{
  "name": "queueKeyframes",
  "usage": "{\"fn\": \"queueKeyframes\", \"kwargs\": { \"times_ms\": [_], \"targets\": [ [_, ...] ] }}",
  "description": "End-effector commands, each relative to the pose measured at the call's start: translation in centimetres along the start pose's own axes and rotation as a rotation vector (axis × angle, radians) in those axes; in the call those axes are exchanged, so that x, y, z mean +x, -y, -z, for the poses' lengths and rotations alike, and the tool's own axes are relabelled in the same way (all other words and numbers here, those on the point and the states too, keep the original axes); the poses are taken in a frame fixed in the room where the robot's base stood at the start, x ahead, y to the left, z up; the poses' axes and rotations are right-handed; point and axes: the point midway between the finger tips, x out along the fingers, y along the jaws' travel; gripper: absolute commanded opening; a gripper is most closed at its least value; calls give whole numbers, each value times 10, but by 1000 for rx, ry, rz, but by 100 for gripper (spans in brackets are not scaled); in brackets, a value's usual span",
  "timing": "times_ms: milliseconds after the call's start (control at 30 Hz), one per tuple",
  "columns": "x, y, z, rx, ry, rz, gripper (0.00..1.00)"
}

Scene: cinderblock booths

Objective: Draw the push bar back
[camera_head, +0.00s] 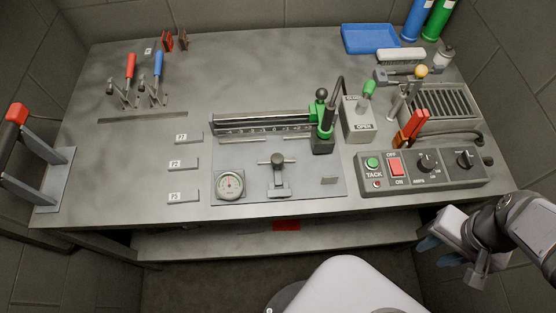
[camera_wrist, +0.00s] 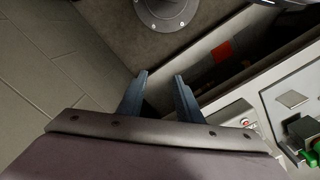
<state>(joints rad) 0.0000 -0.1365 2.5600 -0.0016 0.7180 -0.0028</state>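A long dark rail with a scale (camera_head: 262,124) lies across the fixture plate (camera_head: 240,160) in the middle of the bench. A green carriage (camera_head: 325,132) with a black ball knob stands at its right end. A clamp with a T-shaped handle (camera_head: 278,175) stands in front of the rail. I cannot tell for sure which part is the push bar. My gripper (camera_head: 438,252) is off the bench's front right edge, away from the fixture. In the wrist view its two blue-grey fingers (camera_wrist: 158,97) are apart with nothing between them. The green carriage (camera_wrist: 310,152) is partly cut off there.
A control box (camera_head: 422,172) with knobs and a red switch sits at the front right. Behind it are a grey lever box (camera_head: 357,120), red-handled pliers (camera_head: 411,128) and a vented tray (camera_head: 440,105). A red-handled frame (camera_head: 38,160) stands at left.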

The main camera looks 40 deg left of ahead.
Motion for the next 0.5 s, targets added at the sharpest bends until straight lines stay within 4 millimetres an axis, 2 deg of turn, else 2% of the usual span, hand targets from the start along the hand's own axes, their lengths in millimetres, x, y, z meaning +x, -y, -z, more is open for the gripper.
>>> {"fn": "queueKeyframes", "kwargs": {
  "times_ms": [267, 300, 333, 500],
  "targets": [
    [0, 0, 0, 0, 0, 0, 32],
    [0, 0, 0, 0, 0, 0, 34],
    [0, 0, 0, 0, 0, 0, 42],
    [-4, 8, 0, -34, 0, 0, 43]
  ]
}}
